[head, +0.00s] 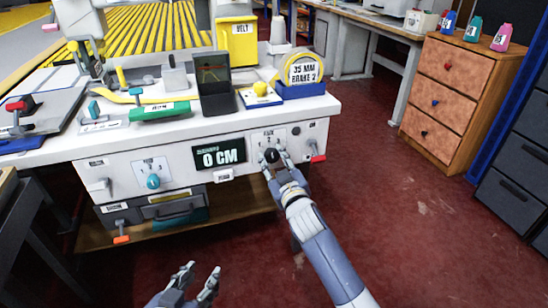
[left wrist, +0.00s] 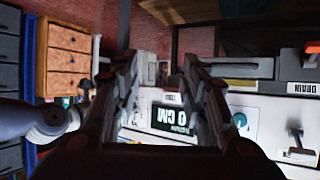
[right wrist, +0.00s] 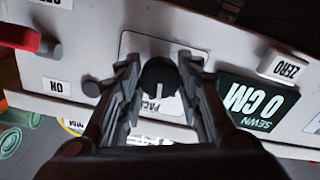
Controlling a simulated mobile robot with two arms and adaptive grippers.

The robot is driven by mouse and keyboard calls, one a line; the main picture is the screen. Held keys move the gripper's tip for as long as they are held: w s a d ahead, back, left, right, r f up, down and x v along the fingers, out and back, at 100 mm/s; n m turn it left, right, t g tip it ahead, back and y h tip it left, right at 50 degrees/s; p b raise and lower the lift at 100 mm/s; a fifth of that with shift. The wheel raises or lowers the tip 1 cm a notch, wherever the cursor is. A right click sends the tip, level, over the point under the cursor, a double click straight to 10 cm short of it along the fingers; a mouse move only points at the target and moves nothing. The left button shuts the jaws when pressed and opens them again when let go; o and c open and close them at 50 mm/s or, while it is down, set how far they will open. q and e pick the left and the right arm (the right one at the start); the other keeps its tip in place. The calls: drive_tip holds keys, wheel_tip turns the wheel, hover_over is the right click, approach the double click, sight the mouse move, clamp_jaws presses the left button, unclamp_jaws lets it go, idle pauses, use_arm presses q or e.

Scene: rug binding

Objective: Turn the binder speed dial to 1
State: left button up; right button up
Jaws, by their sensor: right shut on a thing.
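A black dial with a white pointer line (right wrist: 159,78) sits on a pale plate (right wrist: 135,45) on the bench's front panel. The plate's lettering is partly covered, reading like "PAC…". The line points toward the lettering; I cannot read the numbers. My right gripper (right wrist: 158,68) is shut on this dial, one finger on each side. In the head view the dial (head: 271,155) is at the gripper's tip (head: 274,157). My left gripper (head: 200,275) is open and empty, low in front of the bench; its fingers also show in the left wrist view (left wrist: 158,75).
A teal dial (head: 153,181) is on the panel's left. A display (head: 220,156) reads "0 CM". A red-tipped lever (head: 317,157) is right of the black dial. A drawer cabinet (head: 455,90) stands right; the red floor between is clear.

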drive_tip(key=n+p, duration=0.1)
drive_tip(key=n, duration=0.2)
drive_tip(key=shift+r+p, duration=0.1)
drive_tip(key=shift+p, duration=0.2)
drive_tip(key=n+p, duration=0.1)
drive_tip(key=n, duration=0.2)
drive_tip(key=shift+n, duration=0.4)
use_arm(q)
drive_tip(key=s+a+f+g+y, duration=0.1)
drive_tip(key=s+a+f+g, duration=0.1)
drive_tip(key=s+f+g, duration=0.2)
drive_tip(key=s+a+f+g+y, duration=0.1)
drive_tip(key=s+a+f+g, duration=0.2)
drive_tip(key=s, duration=0.7)
drive_tip(key=shift+s+f+g, duration=0.25)
drive_tip(key=shift+f+g, duration=0.25)
drive_tip(key=shift+g, duration=0.3)
use_arm(e)
drive_tip(key=o, duration=1.1)
drive_tip(key=shift+c, duration=0.2)
drive_tip(key=v, duration=1.2)
